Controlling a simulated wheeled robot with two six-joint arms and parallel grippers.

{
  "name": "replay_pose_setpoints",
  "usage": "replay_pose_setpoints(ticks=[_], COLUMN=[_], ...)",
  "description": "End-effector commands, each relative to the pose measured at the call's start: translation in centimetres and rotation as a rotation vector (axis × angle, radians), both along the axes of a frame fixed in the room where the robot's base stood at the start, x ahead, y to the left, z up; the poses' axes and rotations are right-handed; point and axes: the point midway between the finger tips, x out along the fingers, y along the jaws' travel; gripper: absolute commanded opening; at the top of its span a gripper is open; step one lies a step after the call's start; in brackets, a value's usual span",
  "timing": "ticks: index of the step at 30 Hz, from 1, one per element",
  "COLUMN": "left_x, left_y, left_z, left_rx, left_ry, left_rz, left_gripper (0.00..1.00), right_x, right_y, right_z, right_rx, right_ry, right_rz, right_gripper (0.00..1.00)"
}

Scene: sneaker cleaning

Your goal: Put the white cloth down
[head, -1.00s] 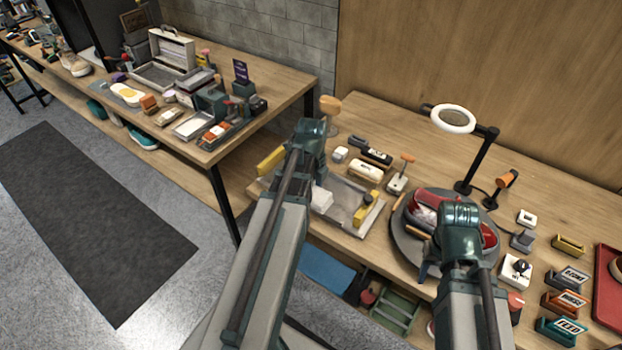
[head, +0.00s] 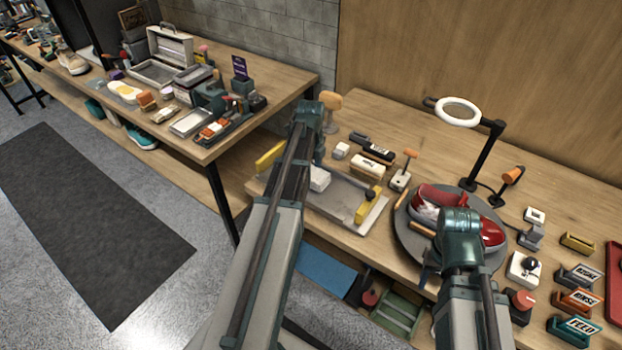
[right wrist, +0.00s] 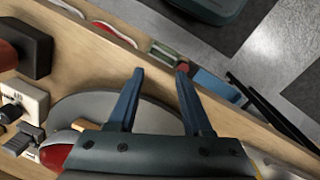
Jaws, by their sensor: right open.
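A small white block-like piece, which I take for the white cloth (head: 320,179), shows at the left part of the grey tray (head: 340,213). My left gripper (head: 319,152) is right above it, at its far side. Its fingertips are hidden, and I cannot tell whether the cloth touches the tray. My right gripper (right wrist: 160,70) is open and empty in the right wrist view, over the front edge of the round grey turntable (right wrist: 95,103). A red and white sneaker (head: 490,232) lies on the turntable, partly behind my right arm.
A yellow tool (head: 368,206) lies at the tray's right end. Brushes and small blocks (head: 366,166) stand behind the tray. A ring lamp (head: 458,111) rises behind the turntable. Labelled blocks (head: 577,300) line the right. Below are a blue bin (head: 325,270) and green crate (head: 400,312).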

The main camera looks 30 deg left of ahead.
Motion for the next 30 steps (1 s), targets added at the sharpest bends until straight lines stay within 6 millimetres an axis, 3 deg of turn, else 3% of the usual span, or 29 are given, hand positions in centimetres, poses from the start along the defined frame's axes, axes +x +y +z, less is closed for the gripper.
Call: replay_pose_setpoints(ticks=[12,13,16,30], left_x=[0.0,0.0,0.0,0.0], left_y=[0.0,0.0,0.0,0.0], left_z=[-0.6,-0.5,-0.5,0.4], left_rx=[0.000,0.000,0.000,0.000], left_ry=[0.000,0.000,0.000,0.000], left_rz=[0.000,0.000,0.000,0.000], left_gripper=[0.32,0.80,0.98,1.00], right_x=[0.0,0.0,0.0,0.0], right_y=[0.0,0.0,0.0,0.0], right_z=[-0.6,-0.5,-0.5,0.4], right_rx=[0.000,0.000,0.000,0.000], right_ry=[0.000,0.000,0.000,0.000], right_rz=[0.000,0.000,0.000,0.000], right_gripper=[0.50,0.50,0.50,0.50])
